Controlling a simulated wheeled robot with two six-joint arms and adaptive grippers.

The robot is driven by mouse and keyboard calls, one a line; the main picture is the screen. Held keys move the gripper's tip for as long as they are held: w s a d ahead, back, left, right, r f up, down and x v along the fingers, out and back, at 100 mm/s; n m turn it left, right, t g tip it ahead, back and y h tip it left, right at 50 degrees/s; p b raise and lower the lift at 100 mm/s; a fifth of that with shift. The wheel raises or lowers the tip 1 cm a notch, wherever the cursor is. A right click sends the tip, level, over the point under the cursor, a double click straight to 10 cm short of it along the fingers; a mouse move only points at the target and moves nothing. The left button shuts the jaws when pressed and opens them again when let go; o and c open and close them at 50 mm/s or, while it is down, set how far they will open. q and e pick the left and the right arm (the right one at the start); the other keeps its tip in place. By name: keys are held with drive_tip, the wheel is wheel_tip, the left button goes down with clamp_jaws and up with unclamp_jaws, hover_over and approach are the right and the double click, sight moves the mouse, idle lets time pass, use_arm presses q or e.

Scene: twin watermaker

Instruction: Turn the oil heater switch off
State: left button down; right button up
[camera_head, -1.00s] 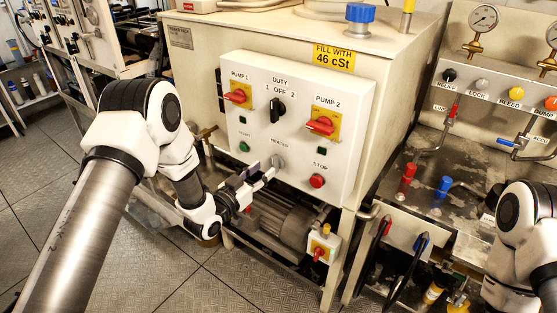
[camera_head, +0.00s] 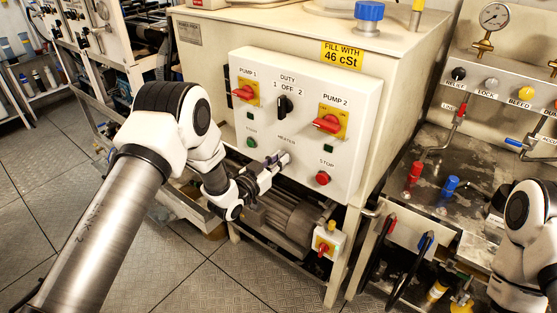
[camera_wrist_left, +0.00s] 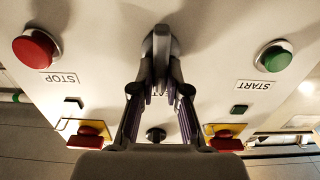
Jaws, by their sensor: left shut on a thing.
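The heater switch (camera_wrist_left: 161,40) is a grey knob on the white control panel (camera_head: 348,165), between the red stop button (camera_head: 323,178) and the green start button (camera_head: 251,142). In the left wrist view its lever stands between my finger ends. My left gripper (camera_head: 283,160) is at the panel just under the heater label and is shut on the knob. In the left wrist view the gripper (camera_wrist_left: 159,82) reaches straight up to it. In the head view the fingers mostly hide the knob, so its exact setting is hard to read there.
The red pump 1 switch (camera_head: 243,92), black duty switch (camera_head: 282,106) and red pump 2 switch (camera_head: 328,123) are above. A grey motor (camera_head: 290,218) lies below the panel. My right arm (camera_head: 527,235) is at the lower right, beside a metal sink bench (camera_head: 455,165).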

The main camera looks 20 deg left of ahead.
use_arm(q)
drive_tip(key=shift+w+a+f+n+b, duration=0.2)
drive_tip(key=shift+n+b, duration=0.95)
drive_tip(key=shift+n, duration=1.8)
drive_tip(key=shift+a+f+n+b, duration=0.35)
drive_tip(key=shift+n+b, duration=0.75)
drive_tip(key=shift+n, duration=1.9)
drive_tip(key=shift+w+a+f+n+b, duration=0.2)
drive_tip(key=shift+n+b, duration=0.95)
drive_tip(key=shift+n, duration=1.8)
drive_tip(key=shift+s, duration=0.1)
drive_tip(key=c, duration=1.2)
unclamp_jaws()
drive_tip(key=shift+f, duration=0.1)
drive_tip(key=shift+o, duration=0.2)
